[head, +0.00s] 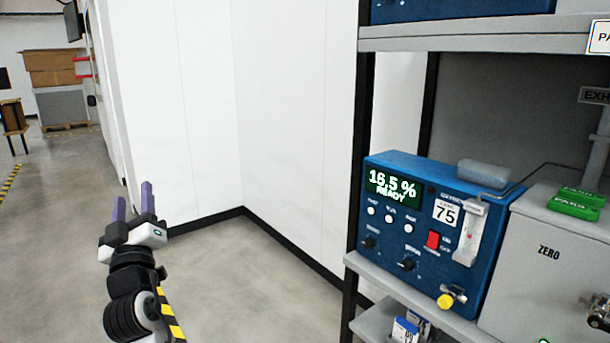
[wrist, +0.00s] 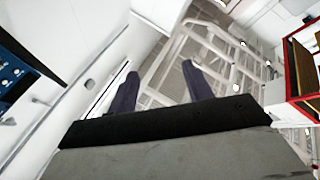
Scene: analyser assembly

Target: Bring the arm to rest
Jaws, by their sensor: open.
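My gripper (head: 147,198) is raised in the left part of the head view, with its two purple fingers pointing up. The fingers are apart and nothing is between them. In the wrist view my gripper (wrist: 158,84) also shows open and empty, its fingers against a white wall and a pale frame structure. My arm stands over the open floor, clear of the shelf rack and the analyser.
A blue analyser (head: 427,225) reading "16.5 % READY" stands on a grey shelf (head: 400,292) at right. A grey box (head: 545,270) marked ZERO is beside it. White walls (head: 290,110) stand behind. Boxes (head: 55,68) are far left. Floor (head: 60,220) left of my arm is free.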

